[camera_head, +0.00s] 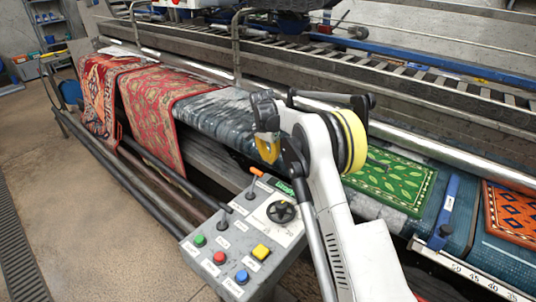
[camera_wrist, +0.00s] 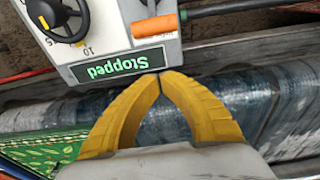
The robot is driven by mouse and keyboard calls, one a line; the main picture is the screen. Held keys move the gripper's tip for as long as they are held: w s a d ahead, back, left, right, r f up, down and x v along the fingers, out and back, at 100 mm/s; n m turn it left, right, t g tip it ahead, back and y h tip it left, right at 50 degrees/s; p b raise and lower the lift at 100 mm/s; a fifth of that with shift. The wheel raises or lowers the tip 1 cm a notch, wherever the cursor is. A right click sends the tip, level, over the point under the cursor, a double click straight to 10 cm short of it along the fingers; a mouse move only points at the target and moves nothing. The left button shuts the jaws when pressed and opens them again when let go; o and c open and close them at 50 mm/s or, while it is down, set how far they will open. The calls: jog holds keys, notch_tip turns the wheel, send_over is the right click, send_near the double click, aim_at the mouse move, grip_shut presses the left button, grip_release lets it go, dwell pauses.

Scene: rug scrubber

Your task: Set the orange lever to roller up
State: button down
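The orange lever (camera_head: 256,172) stands at the far end of the grey control panel (camera_head: 265,238) in the head view, its orange handle raised on a stalk. In the wrist view the orange handle (camera_wrist: 154,28) lies just beyond my fingertips, beside a green display (camera_wrist: 108,68) reading "Stopped" upside down. My gripper (camera_wrist: 159,77) has its two yellow fingers meeting at the tips, with nothing visible between them. In the head view my gripper (camera_head: 267,150) points down close to the lever; I cannot tell whether they touch. The lever's position label is not readable.
The panel also has a black knob (camera_head: 281,211), a black lever (camera_head: 223,216), and green, red, blue and yellow (camera_head: 261,252) buttons. Red patterned rugs (camera_head: 155,105) hang over the machine on the left. A green rug (camera_head: 393,182) lies on the belt at right.

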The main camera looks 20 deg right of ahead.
aim_at(254, 182)
notch_tip(254, 182, down, 3)
jog(key=shift+a+b, duration=0.15)
jog(key=shift+b, duration=0.4)
jog(key=s+a, duration=0.1)
jog(key=s+a+r, duration=0.1)
jog(key=shift+a+b, duration=0.3)
jog(key=shift+b, duration=0.1)
jog(key=shift+s+a+r, duration=0.1)
jog(key=shift+s+a+r+h, duration=0.15)
jog(key=shift+r+h, duration=0.05)
jog(key=shift+h, duration=0.2)
jog(key=shift+a+t, duration=0.1)
jog(key=shift+t, duration=0.2)
